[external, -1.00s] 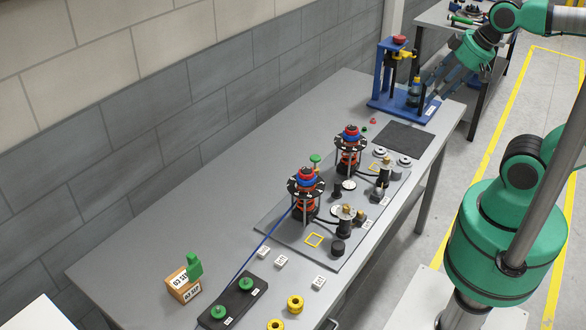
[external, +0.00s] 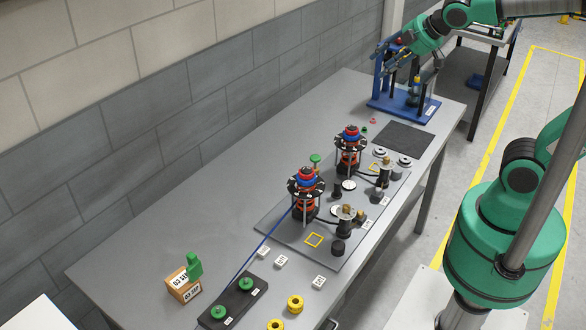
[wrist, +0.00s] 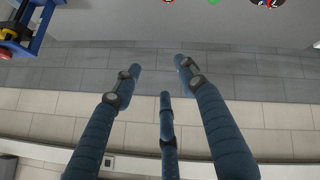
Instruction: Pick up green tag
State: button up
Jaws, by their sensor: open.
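A green tag-like piece (external: 194,265) stands upright against a small orange-brown box (external: 183,287) marked 03 SEP, at the near left of the grey table. I cannot tell for sure that it is the tag. My gripper (external: 388,66) is far from it, at the table's far end over the blue press stand, partly overlapping it in the picture. In the wrist view my three blue fingers (wrist: 158,72) are spread with nothing between them, facing the wall. A small green piece (wrist: 214,1) is cut off at that view's top edge.
The blue press stand (external: 402,106) also shows at the wrist view's upper left (wrist: 28,28). A grey plate (external: 268,233) carries two round red-and-blue assemblies. A black holder (external: 233,305) has green knobs. The left part of the table (external: 205,195) is clear.

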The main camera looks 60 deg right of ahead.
jog(key=w+a+n+t, duration=0.1)
jog(key=w+a+n, duration=0.15)
jog(key=w, duration=0.35)
jog(key=w+a+n+t, duration=0.1)
jog(key=w+a+n, duration=0.1)
jog(key=w+n, duration=0.3)
jog(key=w+a+f+n+y+b, duration=0.1)
jog(key=w+a+f+n+y, duration=0.3)
jog(key=w+a+n, duration=0.55)
jog(key=w+a+f+n+y+b, duration=0.25)
jog(key=w+a+n, duration=0.4)
jog(key=a, duration=0.55)
jog(key=n+g+y+b, duration=0.1)
jog(key=n+g+y, duration=0.9)
jog(key=n, duration=1.2)
send_near(194, 266)
jog(key=f+v, duration=0.1)
jog(key=v, duration=0.3)
jog(key=shift+w+a+r+g+h, duration=0.1)
jog(key=shift+w+r+g+h, duration=0.15)
jog(key=shift+h, duration=0.2)
jog(key=shift+f, duration=0.15)
jog(key=b+x, duration=0.1)
jog(key=x, duration=0.7)
jog(key=shift+a+b, duration=0.3)
